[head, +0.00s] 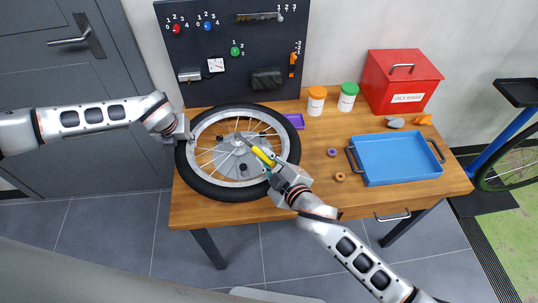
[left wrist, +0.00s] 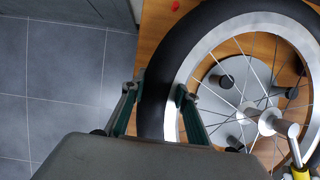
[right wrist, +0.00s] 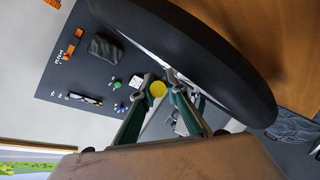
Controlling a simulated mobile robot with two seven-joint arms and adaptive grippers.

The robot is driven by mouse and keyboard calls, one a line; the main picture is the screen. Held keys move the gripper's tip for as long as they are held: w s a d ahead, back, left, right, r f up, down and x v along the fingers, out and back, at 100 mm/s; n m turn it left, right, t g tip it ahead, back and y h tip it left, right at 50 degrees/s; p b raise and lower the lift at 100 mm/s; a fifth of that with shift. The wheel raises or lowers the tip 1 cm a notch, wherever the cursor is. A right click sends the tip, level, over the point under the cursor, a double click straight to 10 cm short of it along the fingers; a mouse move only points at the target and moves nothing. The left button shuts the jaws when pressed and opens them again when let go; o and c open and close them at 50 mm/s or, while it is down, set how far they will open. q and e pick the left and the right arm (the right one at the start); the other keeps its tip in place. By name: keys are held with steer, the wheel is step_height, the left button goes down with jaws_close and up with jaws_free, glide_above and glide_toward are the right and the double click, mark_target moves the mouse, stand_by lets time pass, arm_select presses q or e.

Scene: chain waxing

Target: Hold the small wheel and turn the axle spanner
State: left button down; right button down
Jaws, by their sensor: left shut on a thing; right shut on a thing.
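The small wheel (head: 208,189) has a black tyre, a silver rim and spokes, and lies flat on the left of the wooden bench over a grey disc with pegs. My left gripper (head: 181,138) is shut on its left side; in the left wrist view the fingers (left wrist: 161,92) straddle tyre and rim. The axle spanner (head: 263,156) has a yellow handle and a metal end at the hub; its handle also shows in the left wrist view (left wrist: 301,174). My right gripper (head: 274,172) is shut on the handle, whose round yellow end shows between the fingers (right wrist: 158,89).
A blue tray (head: 400,158), red bin (head: 400,82), orange-lidded tub (head: 316,101) and green-lidded tub (head: 348,97) stand right of the wheel. A purple ring (head: 332,152) and orange ring (head: 340,176) lie between. A dark tool board (head: 232,50) is behind.

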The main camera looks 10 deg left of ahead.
steer(key=shift+s+a+r, duration=0.2)
steer(key=shift+s+a, duration=0.05)
steer(key=shift+a, duration=0.1)
steer(key=c, duration=2)
jaws_free()
steer(key=shift+w+d+f, duration=0.1)
steer(key=shift+d, duration=0.05)
steer(key=shift+d, duration=0.1)
steer(key=v, duration=1.2)
steer(key=shift+a, duration=0.2)
